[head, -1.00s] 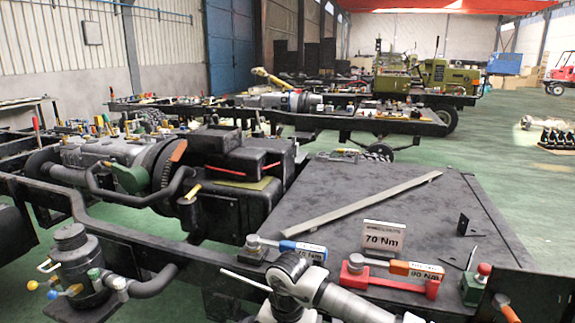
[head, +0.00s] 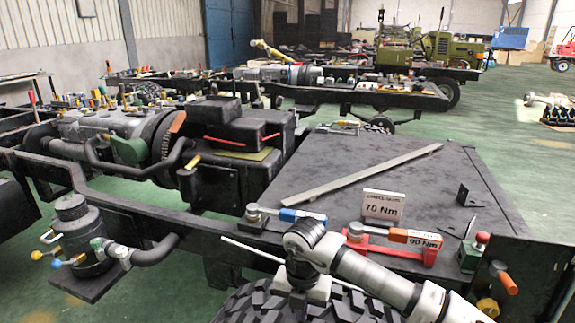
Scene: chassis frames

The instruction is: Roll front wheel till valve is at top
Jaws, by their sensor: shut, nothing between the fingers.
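The front wheel shows as a black, chunky-treaded tyre (head: 255,303) at the bottom middle of the head view. Only its top shows; its rim and lower part are out of view. I cannot see a valve. My white and grey arm comes in from the lower right and bends down over the tyre. My gripper (head: 318,291) is at its end, low against the top of the tread. It is shut and empty. Its fingertips are hard to make out, and I cannot tell whether they touch the tyre.
A black chassis deck (head: 345,180) behind the wheel carries a long grey bar (head: 375,172), a "70 Nm" sign (head: 383,206), a blue-handled wrench (head: 302,216) and a red-and-orange one marked 90 Nm (head: 410,237). A dark canister (head: 78,238) stands at left. Green floor is open at right.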

